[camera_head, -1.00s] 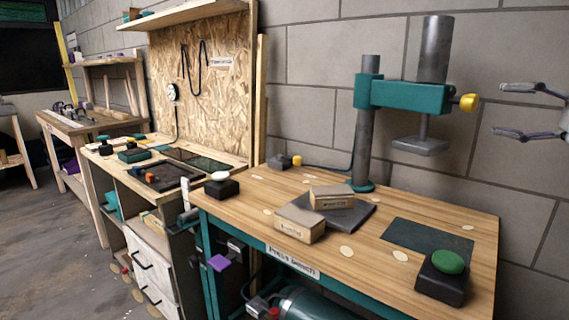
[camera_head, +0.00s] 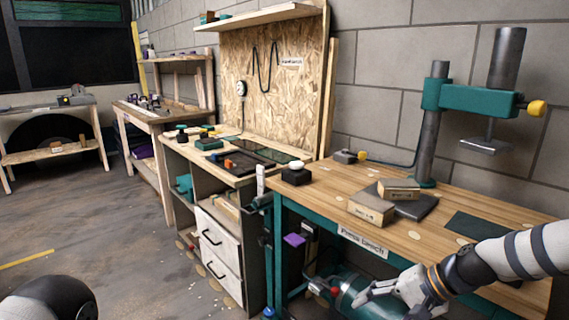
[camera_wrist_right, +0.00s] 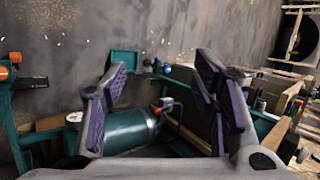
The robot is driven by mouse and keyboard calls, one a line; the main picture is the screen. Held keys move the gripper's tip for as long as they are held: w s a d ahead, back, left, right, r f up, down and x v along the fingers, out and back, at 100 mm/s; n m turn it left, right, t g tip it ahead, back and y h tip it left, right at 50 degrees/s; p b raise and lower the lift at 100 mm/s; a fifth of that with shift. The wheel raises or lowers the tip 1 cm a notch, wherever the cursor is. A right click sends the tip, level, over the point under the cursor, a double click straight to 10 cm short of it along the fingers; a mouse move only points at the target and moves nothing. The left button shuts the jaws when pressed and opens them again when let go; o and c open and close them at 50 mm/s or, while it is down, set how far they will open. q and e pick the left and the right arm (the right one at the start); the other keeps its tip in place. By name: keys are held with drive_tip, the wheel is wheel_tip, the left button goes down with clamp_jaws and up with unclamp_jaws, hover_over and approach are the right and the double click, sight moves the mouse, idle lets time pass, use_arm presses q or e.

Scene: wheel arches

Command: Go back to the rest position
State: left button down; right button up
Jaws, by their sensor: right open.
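My right arm comes in from the right in the head view, low across the front of the press bench (camera_head: 470,205). Its gripper (camera_head: 372,290) hangs in front of the bench's front edge, near a teal tank (camera_head: 345,275) under the bench. In the right wrist view the two purple-padded fingers (camera_wrist_right: 160,72) stand wide apart with nothing held between them. The teal tank (camera_wrist_right: 128,130) shows beyond them, lower down. A dark rounded part of my left arm shows at the bottom left of the head view. My left gripper is out of view.
A teal press (camera_head: 470,98) stands at the bench's back. Two small boxes (camera_head: 371,207) and a dark plate lie on the bench. A workbench with drawers (camera_head: 218,245) stands to its left. More benches line the wall. The floor (camera_head: 100,240) at left is clear.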

drive_tip(key=s+a+f+n+g+h, duration=0.1)
drive_tip(key=s+a+f+g+h, duration=0.1)
drive_tip(key=s+f, duration=0.7)
drive_tip(key=s+a+f+n+g+h, duration=0.15)
drive_tip(key=s+f, duration=0.35)
drive_tip(key=s, duration=0.8)
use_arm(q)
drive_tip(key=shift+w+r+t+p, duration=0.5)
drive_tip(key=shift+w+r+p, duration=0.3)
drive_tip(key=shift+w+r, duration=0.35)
use_arm(e)
drive_tip(key=s+d+r+n+g+h, duration=0.1)
drive_tip(key=s+d+n+h, duration=0.1)
drive_tip(key=s, duration=0.9)
drive_tip(key=s+d+n+g+h, duration=0.1)
drive_tip(key=s+d+n, duration=0.1)
drive_tip(key=s, duration=1)
drive_tip(key=shift+s+d+r+h, duration=0.25)
drive_tip(key=shift+d+r+h, duration=0.15)
drive_tip(key=shift+d, duration=0.3)
drive_tip(key=shift+n, duration=0.25)
